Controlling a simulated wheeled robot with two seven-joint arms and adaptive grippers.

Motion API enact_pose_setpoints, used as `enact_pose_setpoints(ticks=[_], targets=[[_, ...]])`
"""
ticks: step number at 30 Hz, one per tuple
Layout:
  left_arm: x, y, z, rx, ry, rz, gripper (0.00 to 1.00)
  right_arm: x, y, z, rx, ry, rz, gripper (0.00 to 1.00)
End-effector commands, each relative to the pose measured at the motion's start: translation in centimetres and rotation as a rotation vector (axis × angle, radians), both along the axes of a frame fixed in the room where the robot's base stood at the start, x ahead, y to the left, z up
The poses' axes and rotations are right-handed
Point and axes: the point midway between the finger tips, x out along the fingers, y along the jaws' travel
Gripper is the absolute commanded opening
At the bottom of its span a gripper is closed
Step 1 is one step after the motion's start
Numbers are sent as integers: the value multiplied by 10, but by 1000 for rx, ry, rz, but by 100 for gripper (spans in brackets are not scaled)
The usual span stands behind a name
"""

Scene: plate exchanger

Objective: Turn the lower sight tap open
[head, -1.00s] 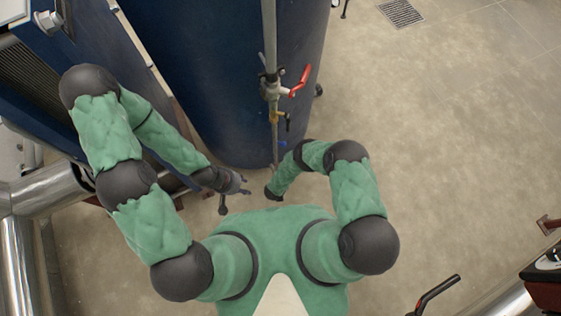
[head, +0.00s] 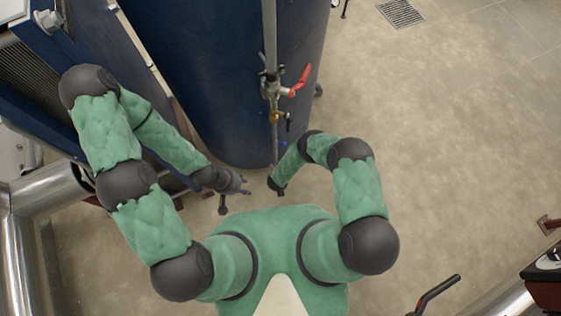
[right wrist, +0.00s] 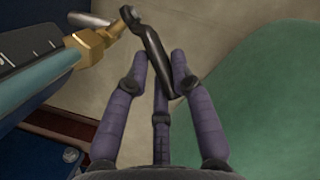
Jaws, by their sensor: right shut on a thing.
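In the right wrist view a brass tap (right wrist: 90,42) sits on the sight tube's fitting at the upper left. Its dark lever handle (right wrist: 155,55) runs down and right from the tap. My right gripper (right wrist: 165,72) is shut on this lever, with purple fingers on both sides of it. In the head view my right forearm reaches down beside the tank, and the gripped tap cannot be made out there. My left gripper (head: 235,200) is open and empty, left of the sight pipe.
The vertical sight pipe (head: 270,40) runs along the blue tank (head: 215,80). It carries a red lever (head: 301,80) and, below, a brass tap with a dark lever (head: 276,117). A blue plate exchanger frame (head: 110,60) stands left.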

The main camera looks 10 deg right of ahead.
Motion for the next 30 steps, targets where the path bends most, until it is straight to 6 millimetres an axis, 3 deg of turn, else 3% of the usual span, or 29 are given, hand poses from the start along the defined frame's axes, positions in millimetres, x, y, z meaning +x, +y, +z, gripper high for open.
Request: enact_pose_setpoints(ticks=[12, 27, 28, 30], targets=[[0, 0, -1, 0, 0, 0, 40, 7, -6, 9, 86, 177, -8, 0], [0, 0, -1, 0, 0, 0, 40, 8, -5, 11, 107, 206, -5, 0], [0, 0, -1, 0, 0, 0, 40, 8, -5, 11, 107, 206, -5, 27], [0, 0, -1, 0, 0, 0, 40, 8, -5, 11, 107, 205, -5, 47]])
